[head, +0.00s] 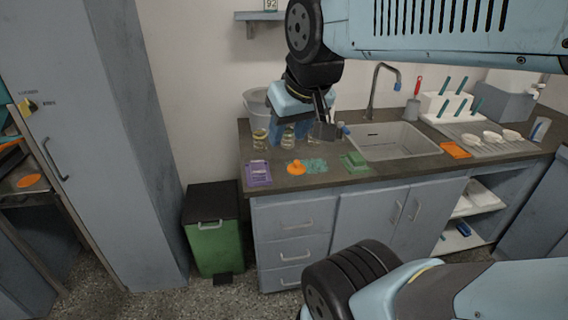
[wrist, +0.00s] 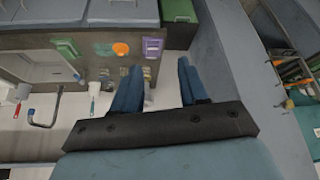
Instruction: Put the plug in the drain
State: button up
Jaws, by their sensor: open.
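An orange round piece with a raised knob, which looks like the plug (head: 296,167), lies on the counter against a teal patterned cloth. It also shows in the wrist view as an orange disc (wrist: 120,49). The pale sink basin (head: 385,142) is set into the counter to its right, and its edge shows in the wrist view (wrist: 45,67). I cannot make out the drain opening. My gripper (head: 288,142) is open and empty, above the back of the counter near some jars. In the wrist view its blue fingers (wrist: 159,64) are spread, with the orange disc left of them.
A purple item (head: 258,172) and a green sponge-like block (head: 354,160) flank the teal cloth (head: 315,166). Jars (head: 260,140) stand behind. A tap (head: 375,90) rises behind the sink. A green bin (head: 213,240) stands on the floor beside the drawers.

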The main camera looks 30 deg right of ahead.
jog(key=shift+o, duration=1.2)
jog(key=shift+w+a+f, duration=0.1)
jog(key=shift+w+f, duration=0.05)
jog(key=shift+f, duration=0.05)
jog(key=w+f+m+g+y, duration=0.3)
jog(key=w+f+m+y, duration=0.1)
jog(key=w+f+m, duration=0.45)
jog(key=m+t+y, duration=0.1)
jog(key=m+t, duration=0.9)
jog(key=m, duration=1.3)
send_near(299, 162)
jog(key=shift+s+d+r, duration=0.35)
jog(key=shift+s+r, duration=0.3)
jog(key=shift+s, duration=0.15)
jog(key=shift+w+f, duration=0.15)
jog(key=shift+f, duration=0.05)
jog(key=x, duration=1.3)
jog(key=shift+f, duration=0.2)
